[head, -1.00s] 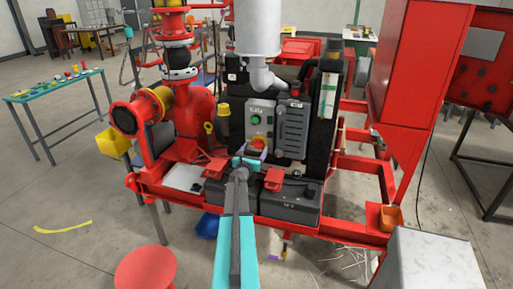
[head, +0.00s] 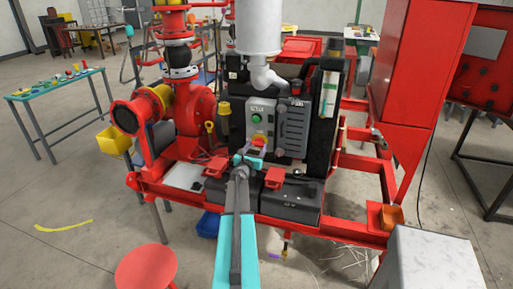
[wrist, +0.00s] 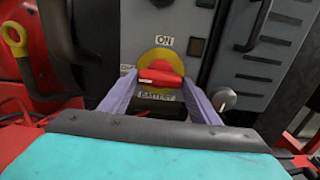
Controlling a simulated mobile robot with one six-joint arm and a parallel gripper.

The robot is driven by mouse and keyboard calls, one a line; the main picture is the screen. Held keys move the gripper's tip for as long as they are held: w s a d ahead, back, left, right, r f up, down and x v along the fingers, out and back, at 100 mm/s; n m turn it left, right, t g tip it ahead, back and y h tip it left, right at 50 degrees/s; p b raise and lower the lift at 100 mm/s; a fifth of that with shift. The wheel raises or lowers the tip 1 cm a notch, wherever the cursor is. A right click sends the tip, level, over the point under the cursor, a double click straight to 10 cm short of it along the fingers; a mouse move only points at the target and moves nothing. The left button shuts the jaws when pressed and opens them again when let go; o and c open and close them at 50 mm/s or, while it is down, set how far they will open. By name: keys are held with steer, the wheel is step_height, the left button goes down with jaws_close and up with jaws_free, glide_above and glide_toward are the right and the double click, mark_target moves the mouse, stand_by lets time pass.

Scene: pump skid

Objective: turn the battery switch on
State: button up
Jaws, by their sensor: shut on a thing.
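The battery switch (wrist: 160,72) is a red knob on a round yellow plate on the grey control panel. In the wrist view its handle lies roughly level, between the "ON" label (wrist: 165,42) above and the "BATTERY" label (wrist: 157,97) below. A partly covered label, seemingly "OFF", is at its left. My gripper (wrist: 159,83) has one pale purple finger on each side of the knob and is shut on it. In the head view my gripper (head: 252,157) reaches the low part of the panel and partly covers the switch (head: 259,141).
A green button (head: 256,118) is above the switch on the panel. A grey knob (wrist: 223,98) is close to the right finger. A red pump (head: 195,115) stands to the left.

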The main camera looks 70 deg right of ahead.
steer(key=shift+a+f+m+b, duration=0.3)
steer(key=shift+m+b, duration=0.3)
steer(key=shift+b, duration=1.05)
steer(key=m+b, duration=1.6)
steer(key=b, duration=1.1)
steer(key=shift+d+r+m+b, duration=0.1)
steer(key=shift+r+m+b, duration=0.05)
steer(key=shift+m+b, duration=0.15)
steer(key=shift+s+r, duration=0.1)
steer(key=o, duration=1)
steer(key=shift+o, duration=0.2)
steer(key=shift+r, duration=0.1)
